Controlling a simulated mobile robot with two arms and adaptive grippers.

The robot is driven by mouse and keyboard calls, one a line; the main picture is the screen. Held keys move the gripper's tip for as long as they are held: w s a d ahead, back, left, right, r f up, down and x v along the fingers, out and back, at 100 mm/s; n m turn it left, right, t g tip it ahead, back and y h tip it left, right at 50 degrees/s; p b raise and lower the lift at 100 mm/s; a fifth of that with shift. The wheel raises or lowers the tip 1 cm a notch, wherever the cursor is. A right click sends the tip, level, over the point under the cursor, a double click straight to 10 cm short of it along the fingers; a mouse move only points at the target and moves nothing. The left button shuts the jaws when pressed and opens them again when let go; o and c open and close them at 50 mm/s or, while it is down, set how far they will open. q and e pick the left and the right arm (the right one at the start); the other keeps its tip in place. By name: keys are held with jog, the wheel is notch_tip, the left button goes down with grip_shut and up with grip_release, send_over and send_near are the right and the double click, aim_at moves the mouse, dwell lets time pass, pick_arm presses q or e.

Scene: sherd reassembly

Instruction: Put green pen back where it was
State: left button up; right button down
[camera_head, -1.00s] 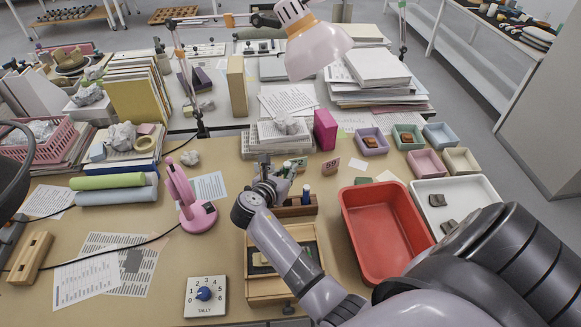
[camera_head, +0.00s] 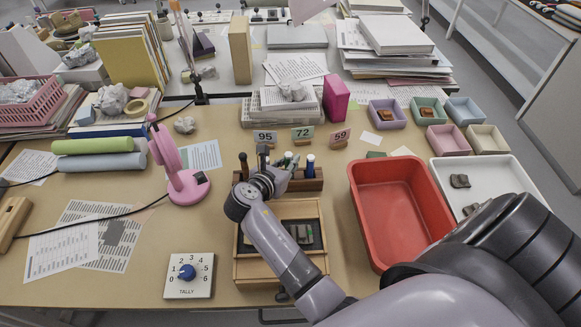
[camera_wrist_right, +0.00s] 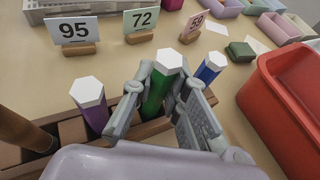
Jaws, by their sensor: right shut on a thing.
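My right gripper (camera_head: 278,174) is at the brown wooden pen rack (camera_head: 312,184). In the right wrist view its two grey fingers (camera_wrist_right: 163,105) are shut on the green pen (camera_wrist_right: 158,88), which has a white hexagonal top. The pen is upright at the rack (camera_wrist_right: 152,129), between a purple pen (camera_wrist_right: 91,104) and a blue pen (camera_wrist_right: 209,70). The pen's lower end is hidden, so I cannot tell how deep it sits in the rack. A brown pen (camera_wrist_right: 24,130) stands at the left. My left gripper is not in view.
Number cards 95 (camera_head: 264,137), 72 (camera_head: 302,133) and 59 (camera_head: 340,137) stand behind the rack. A red tub (camera_head: 362,225) is to the right. A wooden tray (camera_head: 245,270) lies in front, and a pink lamp (camera_head: 180,180) stands left.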

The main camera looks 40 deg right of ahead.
jog(key=shift+f, duration=0.3)
jog(key=shift+r, duration=0.15)
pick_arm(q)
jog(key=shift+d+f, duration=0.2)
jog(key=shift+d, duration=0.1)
pick_arm(e)
jog(key=shift+a, duration=0.1)
jog(key=shift+f, duration=0.5)
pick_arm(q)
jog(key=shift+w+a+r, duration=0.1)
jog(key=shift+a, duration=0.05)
pick_arm(e)
jog(key=c, duration=1.6)
grip_release()
